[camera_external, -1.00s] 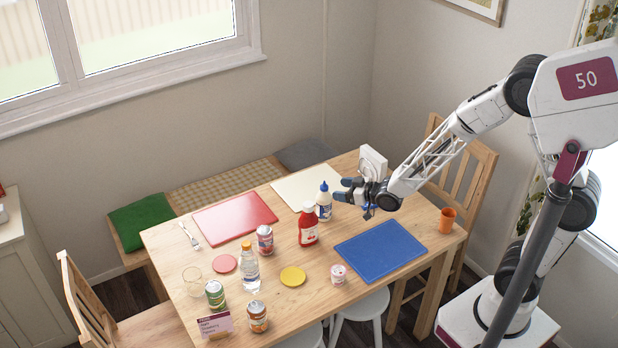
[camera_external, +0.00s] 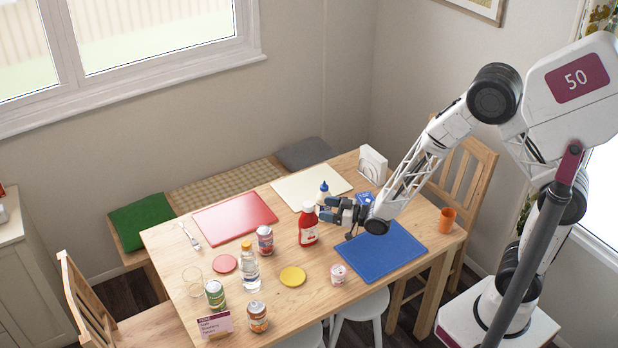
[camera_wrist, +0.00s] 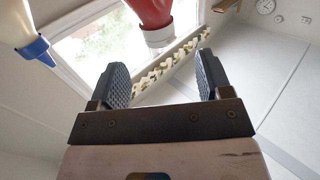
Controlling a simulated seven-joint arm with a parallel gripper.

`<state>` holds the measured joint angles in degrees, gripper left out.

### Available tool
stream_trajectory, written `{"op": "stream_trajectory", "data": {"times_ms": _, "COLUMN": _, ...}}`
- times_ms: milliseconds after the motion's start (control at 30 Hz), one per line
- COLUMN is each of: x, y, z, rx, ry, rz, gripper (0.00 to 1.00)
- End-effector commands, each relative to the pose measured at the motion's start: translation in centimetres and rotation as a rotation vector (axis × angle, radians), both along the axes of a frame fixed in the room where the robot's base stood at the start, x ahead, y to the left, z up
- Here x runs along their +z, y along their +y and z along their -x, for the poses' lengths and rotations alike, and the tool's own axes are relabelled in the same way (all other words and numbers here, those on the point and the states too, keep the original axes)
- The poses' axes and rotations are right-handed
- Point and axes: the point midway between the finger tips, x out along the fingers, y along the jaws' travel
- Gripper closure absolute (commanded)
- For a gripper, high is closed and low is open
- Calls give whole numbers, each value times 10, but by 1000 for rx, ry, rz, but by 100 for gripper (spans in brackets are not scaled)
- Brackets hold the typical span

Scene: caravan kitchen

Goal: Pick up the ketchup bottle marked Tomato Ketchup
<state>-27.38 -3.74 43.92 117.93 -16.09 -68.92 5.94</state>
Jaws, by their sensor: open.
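The ketchup bottle (camera_external: 308,231) is red with a white cap and stands upright on the table. Its label is too small to read. In the wrist view the red bottle (camera_wrist: 150,10) appears inverted at the top, its cap just beyond and between the fingertips. My gripper (camera_external: 324,209) is open and empty, level with the upper part of the bottle and just right of it. In the wrist view my gripper's two padded fingers (camera_wrist: 163,75) are spread apart, with nothing between them.
A white bottle with a blue cap (camera_external: 323,188) stands close behind my gripper, partly hidden; it also shows in the wrist view (camera_wrist: 14,24). A blue mat (camera_external: 385,255) lies right of the ketchup. A soda can (camera_external: 265,240) and clear bottle (camera_external: 250,270) stand to its left.

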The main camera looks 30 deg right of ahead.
Motion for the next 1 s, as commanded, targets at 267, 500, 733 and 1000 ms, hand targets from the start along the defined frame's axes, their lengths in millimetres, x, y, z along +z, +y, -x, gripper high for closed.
{"op": "stream_trajectory", "data": {"times_ms": 267, "x": 0, "y": 12, "z": -13, "rx": 0, "ry": 1, "rz": 1, "gripper": 28}}
{"op": "stream_trajectory", "data": {"times_ms": 500, "x": 0, "y": 13, "z": -15, "rx": -1, "ry": 1, "rz": 1, "gripper": 28}}
{"op": "stream_trajectory", "data": {"times_ms": 733, "x": 0, "y": 14, "z": -16, "rx": 0, "ry": 1, "rz": 1, "gripper": 28}}
{"op": "stream_trajectory", "data": {"times_ms": 1000, "x": 0, "y": 26, "z": -31, "rx": 0, "ry": 0, "rz": 0, "gripper": 28}}
